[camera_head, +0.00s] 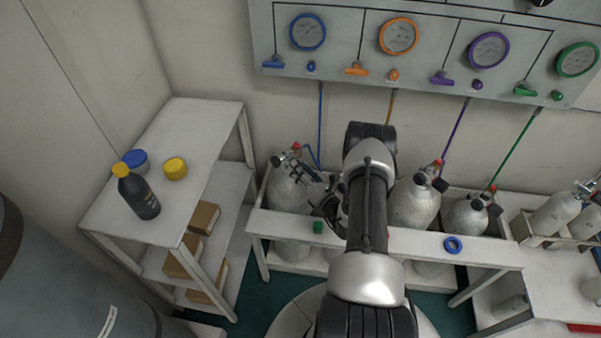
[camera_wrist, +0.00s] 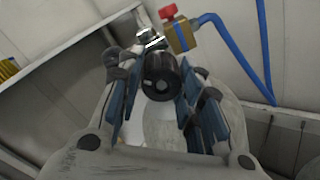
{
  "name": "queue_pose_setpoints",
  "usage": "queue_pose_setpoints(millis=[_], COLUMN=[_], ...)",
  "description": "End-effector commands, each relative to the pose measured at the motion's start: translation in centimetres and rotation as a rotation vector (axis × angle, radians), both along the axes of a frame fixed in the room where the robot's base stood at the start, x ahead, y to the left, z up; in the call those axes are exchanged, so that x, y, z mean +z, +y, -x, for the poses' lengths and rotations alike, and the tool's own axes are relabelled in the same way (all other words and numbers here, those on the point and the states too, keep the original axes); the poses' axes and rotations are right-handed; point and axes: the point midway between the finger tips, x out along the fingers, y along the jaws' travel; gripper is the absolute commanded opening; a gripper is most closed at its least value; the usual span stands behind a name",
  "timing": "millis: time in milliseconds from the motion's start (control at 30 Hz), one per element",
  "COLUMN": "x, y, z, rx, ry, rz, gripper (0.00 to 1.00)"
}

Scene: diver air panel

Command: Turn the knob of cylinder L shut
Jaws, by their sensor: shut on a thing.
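The leftmost grey cylinder (camera_head: 287,192) stands in the rack, with a blue hose leading to its valve. I see no letter on it, so I cannot confirm from the pictures that it is cylinder L. In the wrist view, its black round knob (camera_wrist: 161,76) sits between my fingers, in front of the metal valve. My gripper (camera_wrist: 163,100) is shut on this knob, with blue finger pads on both sides. In the head view my gripper (camera_head: 322,188) reaches this cylinder's top from the right, and the knob is hard to make out there.
A brass fitting with a red tap (camera_wrist: 176,30) and the blue hose (camera_wrist: 235,45) are close to my fingers. More cylinders (camera_head: 414,203) stand to the right. A gauge panel (camera_head: 345,50) hangs above. A shelf (camera_head: 200,130) with a bottle (camera_head: 140,196) stands left.

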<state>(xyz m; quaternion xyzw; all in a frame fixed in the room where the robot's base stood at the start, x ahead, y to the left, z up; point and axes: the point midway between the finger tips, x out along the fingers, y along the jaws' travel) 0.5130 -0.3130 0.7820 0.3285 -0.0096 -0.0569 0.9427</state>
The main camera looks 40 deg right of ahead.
Motion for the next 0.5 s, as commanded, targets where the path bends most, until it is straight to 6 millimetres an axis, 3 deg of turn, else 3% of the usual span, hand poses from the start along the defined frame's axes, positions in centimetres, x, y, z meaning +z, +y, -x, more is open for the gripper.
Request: queue_pose_setpoints(millis=[500], x=[0.00], y=[0.03], z=[0.03], rx=[0.001], ry=[-0.037], rz=[-0.488], gripper=[0.09])
